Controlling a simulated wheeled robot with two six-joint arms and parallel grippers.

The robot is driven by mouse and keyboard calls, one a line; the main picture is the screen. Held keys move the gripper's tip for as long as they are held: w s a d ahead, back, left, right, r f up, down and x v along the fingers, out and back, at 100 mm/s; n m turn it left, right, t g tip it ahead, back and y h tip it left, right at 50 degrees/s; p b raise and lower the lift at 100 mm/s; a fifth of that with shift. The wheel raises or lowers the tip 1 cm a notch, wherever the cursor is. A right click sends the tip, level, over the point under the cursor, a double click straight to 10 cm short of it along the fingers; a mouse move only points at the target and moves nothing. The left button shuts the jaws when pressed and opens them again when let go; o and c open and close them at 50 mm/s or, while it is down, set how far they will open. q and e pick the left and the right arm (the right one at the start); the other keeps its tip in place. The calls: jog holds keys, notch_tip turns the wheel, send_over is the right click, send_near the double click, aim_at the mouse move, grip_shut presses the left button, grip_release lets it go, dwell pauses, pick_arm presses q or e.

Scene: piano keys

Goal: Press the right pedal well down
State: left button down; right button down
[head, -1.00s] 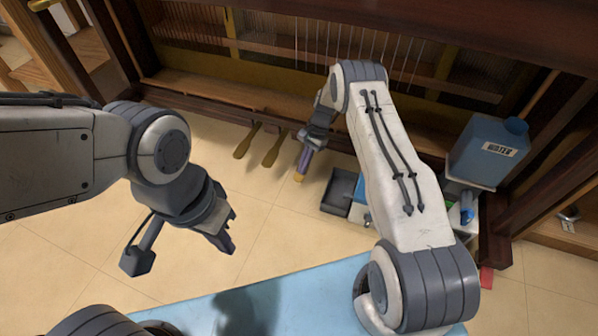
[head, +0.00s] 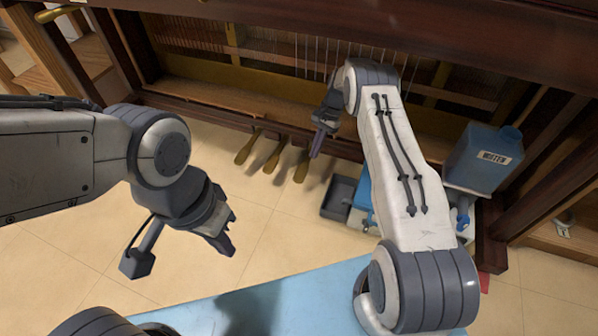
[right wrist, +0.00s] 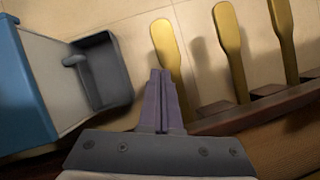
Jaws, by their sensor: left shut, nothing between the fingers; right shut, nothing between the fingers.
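Three brass pedals stick out under the piano. The right pedal (head: 302,170) is the rightmost one in the head view and the leftmost one in the right wrist view (right wrist: 165,42). My right gripper (head: 316,154) is shut and empty, at the right side of the right pedal's rear part. In the right wrist view its closed fingertips (right wrist: 160,74) overlap the pedal's edge. I cannot tell whether they touch it or how far the pedal is down. My left gripper (head: 231,236) is shut and empty, in front of the pedals over the floor.
The middle pedal (head: 272,160) and left pedal (head: 243,155) stand alongside. A dark grey tray (head: 337,196) lies right of the pedals, with a blue water jug (head: 484,158) farther right. The tiled floor (head: 190,274) before the pedals is open.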

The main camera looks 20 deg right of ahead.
jog(key=p+v, duration=0.1)
jog(key=v, duration=0.3)
jog(key=shift+r, duration=0.15)
dwell(0.8)
